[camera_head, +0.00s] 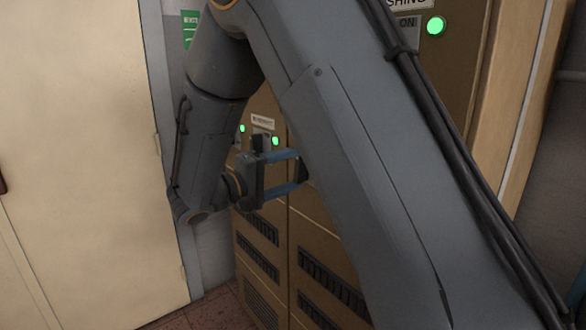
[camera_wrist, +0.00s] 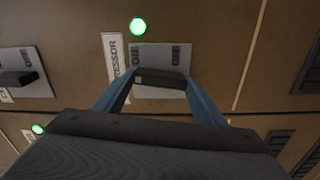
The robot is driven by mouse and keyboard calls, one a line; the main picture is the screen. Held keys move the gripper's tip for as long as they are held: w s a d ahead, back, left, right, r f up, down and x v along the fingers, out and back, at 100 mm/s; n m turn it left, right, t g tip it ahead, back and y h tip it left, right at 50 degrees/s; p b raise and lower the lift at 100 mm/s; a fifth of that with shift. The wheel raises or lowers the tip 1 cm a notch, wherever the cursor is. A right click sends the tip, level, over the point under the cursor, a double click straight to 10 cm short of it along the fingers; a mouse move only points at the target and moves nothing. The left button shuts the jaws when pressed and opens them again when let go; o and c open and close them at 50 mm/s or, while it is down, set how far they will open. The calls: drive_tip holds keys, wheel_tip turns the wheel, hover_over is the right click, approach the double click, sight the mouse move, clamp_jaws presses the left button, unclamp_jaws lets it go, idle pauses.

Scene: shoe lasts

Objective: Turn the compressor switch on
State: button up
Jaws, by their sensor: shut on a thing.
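The compressor switch (camera_wrist: 160,78) is a black handle on a pale plate (camera_wrist: 166,92). Beside it is a white label (camera_wrist: 114,62) on which "PRESSOR" can be read. A green lamp (camera_wrist: 138,26) glows near the plate. My gripper (camera_wrist: 158,84) has its two blue fingers on either side of the handle and is shut on it. In the head view my gripper (camera_head: 298,172) reaches the brown cabinet, and my arm hides much of the switch area.
Another black switch (camera_wrist: 18,79) sits on its own plate to the left in the wrist view, with a lit green lamp (camera_wrist: 38,129) near it. The cabinet front has dark vents (camera_head: 258,228). A cream door (camera_head: 75,160) stands at the left in the head view.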

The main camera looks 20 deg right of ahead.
drive_tip(key=shift+n, duration=1)
drive_tip(key=o, duration=1)
drive_tip(key=shift+o, duration=0.2)
drive_tip(key=shift+a, duration=0.1)
drive_tip(key=b+v, duration=0.1)
drive_tip(key=v, duration=0.6)
drive_tip(key=shift+s+a, duration=0.15)
drive_tip(key=shift+a, duration=0.1)
